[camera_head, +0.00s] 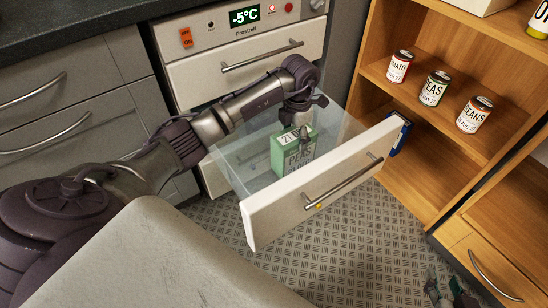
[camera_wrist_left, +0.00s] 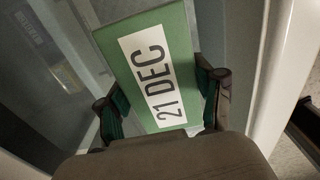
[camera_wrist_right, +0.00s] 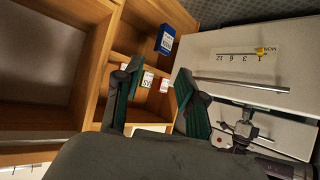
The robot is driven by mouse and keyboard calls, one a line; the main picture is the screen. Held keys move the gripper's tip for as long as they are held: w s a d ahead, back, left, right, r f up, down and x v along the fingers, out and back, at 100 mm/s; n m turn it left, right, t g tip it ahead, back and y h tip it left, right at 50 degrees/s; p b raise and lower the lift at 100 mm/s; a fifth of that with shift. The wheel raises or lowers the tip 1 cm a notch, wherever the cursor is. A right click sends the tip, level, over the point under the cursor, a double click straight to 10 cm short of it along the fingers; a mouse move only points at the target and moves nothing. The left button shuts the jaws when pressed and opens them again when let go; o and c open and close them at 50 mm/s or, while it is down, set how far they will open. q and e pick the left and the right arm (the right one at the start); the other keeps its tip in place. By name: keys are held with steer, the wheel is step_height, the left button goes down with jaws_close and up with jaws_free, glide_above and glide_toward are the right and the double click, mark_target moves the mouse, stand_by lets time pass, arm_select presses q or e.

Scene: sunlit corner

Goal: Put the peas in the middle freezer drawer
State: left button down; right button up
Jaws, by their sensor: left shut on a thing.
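A green box of peas (camera_head: 293,160) is inside the open middle freezer drawer (camera_head: 262,222), between its clear walls. My left gripper (camera_head: 303,122) reaches down over the drawer and is shut on the box's upper end. In the left wrist view the box (camera_wrist_left: 152,65), labelled "21 DEC", sits between the two fingers. I cannot tell whether its bottom touches the drawer floor. My right gripper (camera_wrist_right: 156,88) is open and empty; in the head view it shows at the lower right edge (camera_head: 450,291), well apart from the drawer.
The top freezer drawer (camera_head: 247,70) is shut under a panel reading -5°C. A wooden shelf (camera_head: 440,128) at right holds several tins, one labelled peas (camera_head: 434,89). A blue box (camera_head: 402,137) is partly hidden behind the open drawer front. The metal floor (camera_head: 350,260) is clear.

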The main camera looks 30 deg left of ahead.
mark_target(276, 147)
arm_select(q)
steer(key=s+a+f, duration=0.3)
steer(key=shift+s+a+f+b, duration=0.1)
steer(key=shift+s+a+b, duration=0.2)
steer(key=shift+b, duration=0.05)
steer(key=shift+s+a+f, duration=0.25)
steer(key=shift+s+a, duration=0.15)
step_height(276, 147, down, 4)
steer(key=shift+b, duration=0.75)
arm_select(e)
steer(key=w+a+r+t+y, duration=0.1)
steer(key=w+r+t, duration=0.3)
steer(key=r, duration=0.5)
steer(key=a+t, duration=0.1)
steer(key=t, duration=0.1)
steer(key=shift+w+a+r+t+y, duration=0.15)
steer(key=shift+a+t+y, duration=0.15)
steer(key=shift+y, duration=0.1)
arm_select(q)
steer(key=shift+f, duration=0.1)
arm_select(e)
steer(key=shift+r, duration=0.1)
arm_select(q)
steer(key=shift+c, duration=0.8)
jaws_free()
arm_select(e)
steer(key=shift+r, duration=0.15)
